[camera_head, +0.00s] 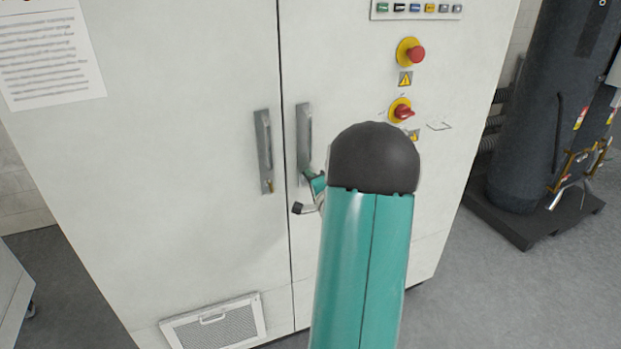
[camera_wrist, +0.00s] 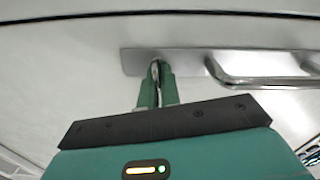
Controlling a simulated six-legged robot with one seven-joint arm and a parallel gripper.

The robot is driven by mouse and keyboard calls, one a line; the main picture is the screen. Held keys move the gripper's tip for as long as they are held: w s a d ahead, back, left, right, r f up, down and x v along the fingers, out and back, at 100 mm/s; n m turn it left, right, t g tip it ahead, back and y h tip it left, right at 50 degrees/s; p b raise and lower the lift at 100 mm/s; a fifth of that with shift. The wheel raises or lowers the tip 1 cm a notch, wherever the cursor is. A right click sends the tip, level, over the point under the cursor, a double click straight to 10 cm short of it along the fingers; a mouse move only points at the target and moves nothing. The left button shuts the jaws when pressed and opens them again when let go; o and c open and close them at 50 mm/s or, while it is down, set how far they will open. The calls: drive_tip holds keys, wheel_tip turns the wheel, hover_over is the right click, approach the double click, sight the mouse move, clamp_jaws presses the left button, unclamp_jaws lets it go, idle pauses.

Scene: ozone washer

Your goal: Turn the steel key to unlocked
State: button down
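The steel key (camera_wrist: 155,71) shows as a small bright metal piece at one end of a handle plate (camera_wrist: 190,62) in the wrist view. My gripper (camera_wrist: 158,82) has its two green fingers close together on either side of it and looks shut on it. In the head view my gripper (camera_head: 317,184) is at the lower end of the right door handle (camera_head: 304,130). My arm's dark rounded joint and teal link hide part of it there, and the key cannot be made out. How far the key is turned cannot be told.
The left door handle (camera_head: 264,150) has a small brass-coloured key (camera_head: 269,185) at its lower end. Red knobs (camera_head: 416,54) sit on the white cabinet (camera_head: 200,80) at upper right. A dark tank (camera_head: 540,110) stands to the right. Grey floor (camera_head: 500,290) is clear at lower right.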

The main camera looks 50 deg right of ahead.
drive_tip(key=shift+f+m, duration=0.1)
drive_tip(key=shift+m, duration=1.1)
drive_tip(key=c, duration=1.6)
unclamp_jaws()
drive_tip(key=v, duration=1.4)
